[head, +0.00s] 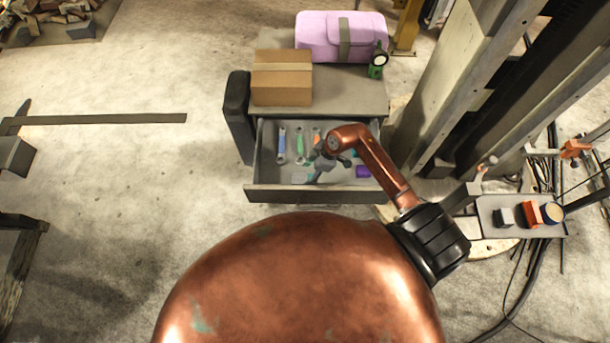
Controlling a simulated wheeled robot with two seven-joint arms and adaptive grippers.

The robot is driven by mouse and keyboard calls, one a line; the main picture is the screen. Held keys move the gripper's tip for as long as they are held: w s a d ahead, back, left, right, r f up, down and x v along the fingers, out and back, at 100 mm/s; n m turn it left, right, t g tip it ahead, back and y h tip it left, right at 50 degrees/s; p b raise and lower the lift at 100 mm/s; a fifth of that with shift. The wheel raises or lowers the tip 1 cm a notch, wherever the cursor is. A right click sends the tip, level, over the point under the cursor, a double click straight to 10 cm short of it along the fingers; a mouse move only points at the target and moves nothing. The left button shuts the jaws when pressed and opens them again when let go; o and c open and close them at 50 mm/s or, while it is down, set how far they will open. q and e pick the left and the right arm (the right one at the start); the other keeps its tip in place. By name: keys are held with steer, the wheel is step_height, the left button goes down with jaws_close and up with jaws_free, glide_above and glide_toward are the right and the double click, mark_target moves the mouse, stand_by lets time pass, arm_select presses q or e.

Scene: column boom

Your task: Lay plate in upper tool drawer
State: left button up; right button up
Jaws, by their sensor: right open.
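The upper tool drawer (292,195) is pulled out from the grey cabinet (350,98). Inside it lie a blue tool (282,146), a green tool (300,145), an orange tool (317,138) and a purple piece (363,172). A small light grey flat piece (299,178) lies near the drawer's front; I cannot tell whether it is the plate. My right gripper (322,171) is open over the middle of the drawer, and my copper arm covers part of the drawer's right side. Its fingertips are small and partly hidden. My left gripper is out of view.
A tray (490,210) at right holds small blocks, close to a steel column (450,90). Floor at left is mostly clear.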

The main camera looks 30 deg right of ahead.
steer(key=v, duration=0.9)
